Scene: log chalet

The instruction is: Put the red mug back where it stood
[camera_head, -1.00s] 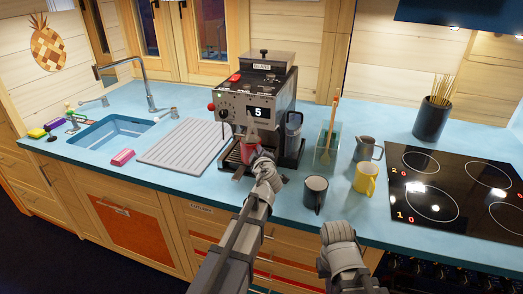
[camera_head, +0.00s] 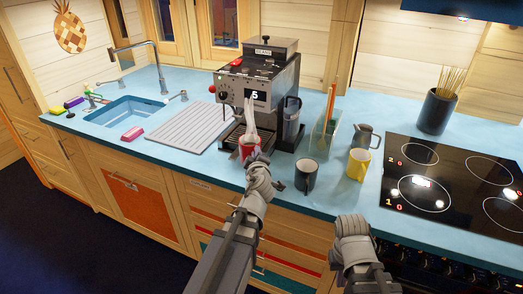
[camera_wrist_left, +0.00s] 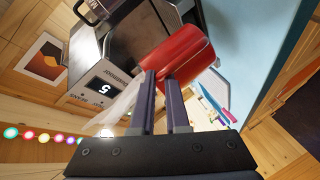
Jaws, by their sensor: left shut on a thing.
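The red mug (camera_head: 249,148) is at the front of the coffee machine (camera_head: 262,85), by its drip tray, with pale steam rising from it. My left gripper (camera_head: 258,163) is shut on it from the front. In the left wrist view the red mug (camera_wrist_left: 185,52) lies at the tips of the left gripper's fingers (camera_wrist_left: 160,98); whether they hold the handle is hidden. I cannot tell whether the mug touches the tray or hangs just clear. My right gripper (camera_head: 350,228) is empty-looking in front of the counter; its fingers are not clear.
A dark mug (camera_head: 306,175), a yellow mug (camera_head: 358,164) and a grey jug (camera_head: 366,137) stand right of the machine. A ribbed draining board (camera_head: 188,128) lies left of it. The black hob (camera_head: 450,185) is at right. Clear blue counter lies between board and front edge.

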